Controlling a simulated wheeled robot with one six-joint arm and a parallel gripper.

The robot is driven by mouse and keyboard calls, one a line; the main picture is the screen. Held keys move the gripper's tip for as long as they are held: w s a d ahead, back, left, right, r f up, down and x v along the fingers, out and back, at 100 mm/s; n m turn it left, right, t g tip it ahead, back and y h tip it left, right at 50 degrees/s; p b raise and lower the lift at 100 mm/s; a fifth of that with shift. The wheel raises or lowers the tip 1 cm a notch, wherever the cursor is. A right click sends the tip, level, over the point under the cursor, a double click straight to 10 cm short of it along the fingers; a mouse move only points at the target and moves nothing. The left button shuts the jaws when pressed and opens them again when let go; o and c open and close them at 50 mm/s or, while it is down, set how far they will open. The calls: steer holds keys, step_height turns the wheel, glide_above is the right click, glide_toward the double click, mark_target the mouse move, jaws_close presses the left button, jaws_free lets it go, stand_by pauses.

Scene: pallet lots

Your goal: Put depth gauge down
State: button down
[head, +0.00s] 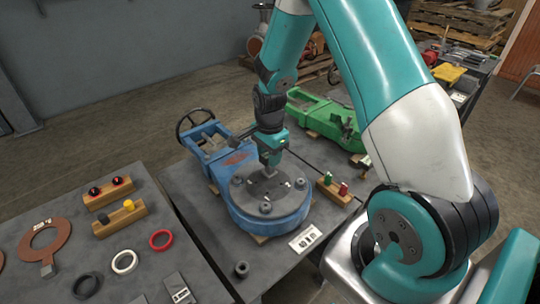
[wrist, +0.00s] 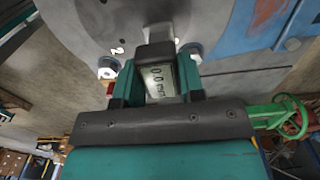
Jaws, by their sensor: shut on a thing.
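My gripper (head: 271,153) is over the round flange of a blue gate valve (head: 262,208), pointing down. In the wrist view, its two teal fingers (wrist: 159,82) are shut on the depth gauge (wrist: 158,78), a dark-framed block with a pale numbered display. In the head view, only a small grey lower part of the gauge (head: 270,170) shows below the fingers, close to the flange face. I cannot tell whether it touches the flange. Several bolts or nuts sit around the flange.
A wooden block with green and red plugs (head: 332,189) stands right of the blue valve. A green valve (head: 322,117) lies behind. The left table holds a brown ring gasket (head: 45,240), a red ring (head: 161,240), a white ring (head: 125,262) and two wooden blocks.

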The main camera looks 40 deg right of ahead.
steer(key=shift+f, duration=0.2)
steer(key=c, duration=0.7)
jaws_free()
steer(key=shift+f, duration=0.1)
steer(key=shift+c, duration=0.2)
step_height(320, 180, up, 12)
steer(key=s+a+r+n+y, duration=0.1)
steer(key=s+a+r+n, duration=0.25)
steer(key=a+n, duration=0.2)
steer(key=s+a+r+n+y, duration=0.1)
steer(key=s+a+r+n, duration=0.25)
steer(key=a, duration=0.35)
steer(key=s+a+r+n+y, duration=0.1)
steer(key=s+a+r+n, duration=0.2)
steer(key=s+a+n, duration=0.35)
steer(key=s+a+r+n+y, duration=0.1)
steer(key=s+a+r+n, duration=0.15)
steer(key=s+n, duration=0.65)
step_height(320, 180, up, 6)
steer(key=p, duration=0.7)
steer(key=shift+w+a+r, duration=0.15)
steer(key=shift+a+r, duration=0.05)
steer(key=shift+a, duration=0.2)
